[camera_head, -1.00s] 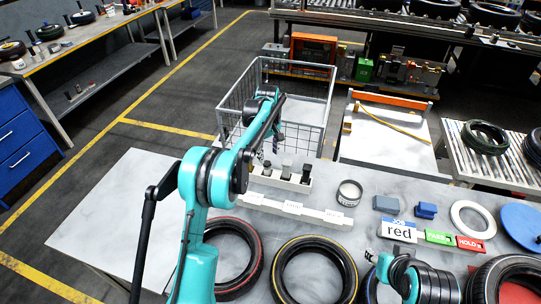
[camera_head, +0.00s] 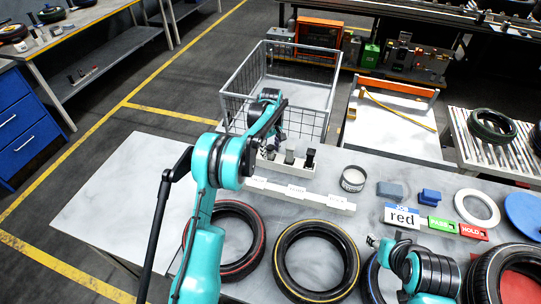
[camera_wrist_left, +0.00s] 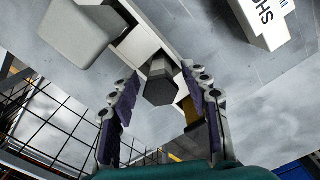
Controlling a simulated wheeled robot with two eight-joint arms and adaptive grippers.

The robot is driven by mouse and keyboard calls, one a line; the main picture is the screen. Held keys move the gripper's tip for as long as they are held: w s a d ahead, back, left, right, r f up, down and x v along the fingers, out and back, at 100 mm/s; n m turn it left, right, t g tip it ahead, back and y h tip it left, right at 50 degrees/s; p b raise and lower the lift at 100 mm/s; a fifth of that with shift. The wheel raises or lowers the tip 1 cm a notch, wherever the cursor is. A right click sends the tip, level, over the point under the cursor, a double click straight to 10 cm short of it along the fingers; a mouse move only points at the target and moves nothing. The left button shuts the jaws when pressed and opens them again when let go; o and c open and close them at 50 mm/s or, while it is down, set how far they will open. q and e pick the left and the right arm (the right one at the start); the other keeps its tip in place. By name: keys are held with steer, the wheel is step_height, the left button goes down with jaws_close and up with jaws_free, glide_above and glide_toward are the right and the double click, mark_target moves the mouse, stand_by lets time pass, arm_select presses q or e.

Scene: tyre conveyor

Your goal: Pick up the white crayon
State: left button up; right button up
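A white holder (camera_head: 268,163) on the table carries short upright crayons. A grey one (camera_head: 289,154) and a black one (camera_head: 310,157) show in the head view; the white crayon cannot be made out for sure behind my left gripper (camera_head: 275,138). In the left wrist view my left gripper (camera_wrist_left: 160,82) is open, its fingers on either side of a shaded dark hexagonal piece (camera_wrist_left: 160,91); its true colour and any contact are unclear. A light grey piece (camera_wrist_left: 75,32) stands beside it. My right gripper (camera_head: 374,241) is at the lower right, its fingers too small to read.
A white labelled strip (camera_head: 325,201) lies in front of the holder. A round tin (camera_head: 353,179) stands to its right. A wire basket (camera_head: 232,101) stands behind the table. Tyres (camera_head: 285,285) lie in front, and the table's left part is bare.

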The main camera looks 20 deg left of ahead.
arm_select(q)
jaws_close()
step_height(320, 180, up, 10)
steer(key=shift+r+p, duration=0.1)
steer(key=shift+p, duration=0.7)
steer(key=c, duration=0.5)
jaws_free()
jaws_close()
